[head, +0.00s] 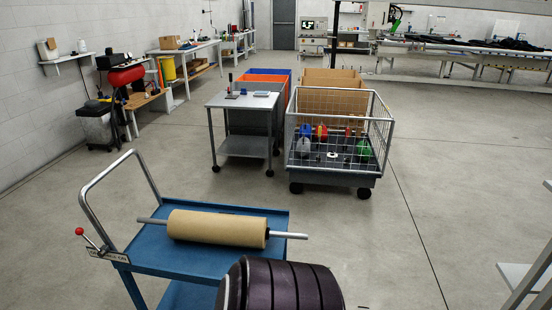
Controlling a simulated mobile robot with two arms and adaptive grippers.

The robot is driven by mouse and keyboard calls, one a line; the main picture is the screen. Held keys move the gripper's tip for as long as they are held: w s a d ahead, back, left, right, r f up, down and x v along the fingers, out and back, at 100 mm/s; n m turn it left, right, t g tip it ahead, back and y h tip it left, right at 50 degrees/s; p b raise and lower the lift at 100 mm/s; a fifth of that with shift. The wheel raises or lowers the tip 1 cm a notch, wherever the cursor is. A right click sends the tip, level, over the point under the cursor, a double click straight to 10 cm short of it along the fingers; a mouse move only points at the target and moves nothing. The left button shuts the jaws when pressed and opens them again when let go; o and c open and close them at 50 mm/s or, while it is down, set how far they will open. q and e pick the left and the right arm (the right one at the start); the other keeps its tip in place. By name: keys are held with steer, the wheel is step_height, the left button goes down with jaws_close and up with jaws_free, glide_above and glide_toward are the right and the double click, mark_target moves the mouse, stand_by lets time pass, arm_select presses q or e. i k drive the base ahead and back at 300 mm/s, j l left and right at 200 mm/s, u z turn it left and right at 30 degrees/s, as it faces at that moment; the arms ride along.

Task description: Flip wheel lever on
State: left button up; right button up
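A blue cart (195,262) stands close in front of me, with a bent silver tube handle (84,199) at its left end. A small lever with a red ball knob (79,231) sits at the foot of this handle. Its short thin rod runs down and right from the knob to a pale labelled plate (106,253); the label is too small to read surely. The lever leans up and to the left. The cart's wheels are out of sight. Neither of my grippers is in view.
A tan roll (217,227) on a grey bar lies across the cart, the bar sticking out past its right edge. Beyond stand a grey table cart (242,101) and a wire-mesh cart (340,170) with coloured items. Open floor lies left and right of them.

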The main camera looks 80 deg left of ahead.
mark_target(79, 231)
steer(key=u, duration=3.9)
